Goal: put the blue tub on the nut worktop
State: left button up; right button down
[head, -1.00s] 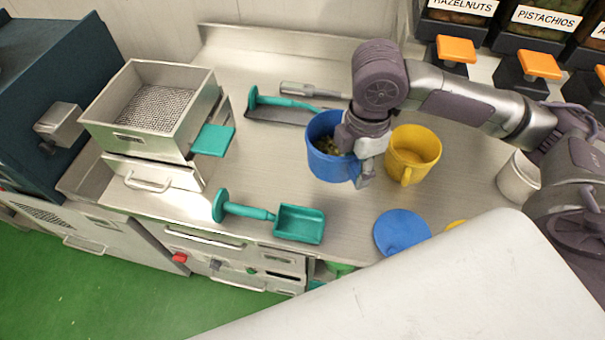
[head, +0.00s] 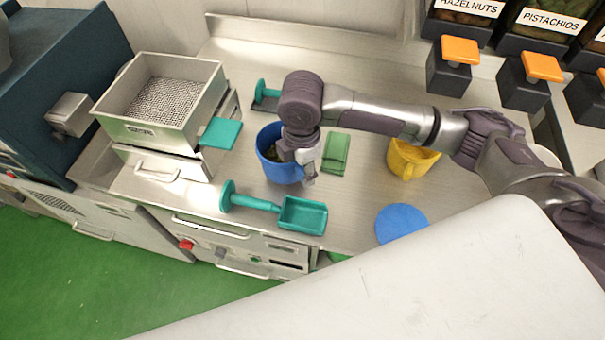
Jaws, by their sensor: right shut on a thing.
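The blue tub (head: 279,171) is upright over the middle of the steel worktop (head: 350,205), with greenish-brown contents partly visible inside. My right gripper (head: 308,168) is shut on its right rim, and my wrist hides part of the opening. I cannot tell whether the tub's base touches the worktop or hangs just above it. My left gripper is not in view.
A teal scoop (head: 302,214) lies just in front of the tub. A steel sieve box (head: 160,130) stands at left. A folded green cloth (head: 336,154), yellow jug (head: 408,163) and blue disc (head: 401,223) are to the right. Nut dispensers (head: 525,72) stand behind.

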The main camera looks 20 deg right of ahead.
jog(key=shift+f+p, duration=0.3)
jog(key=shift+f, duration=1.35)
jog(key=shift+f, duration=0.1)
jog(key=c, duration=0.6)
grip_release()
jog(key=shift+o, duration=0.2)
notch_tip(320, 180, up, 12)
jog(key=shift+s+r+b, duration=0.1)
jog(key=shift+r+b, duration=0.05)
jog(key=shift+b, duration=0.8)
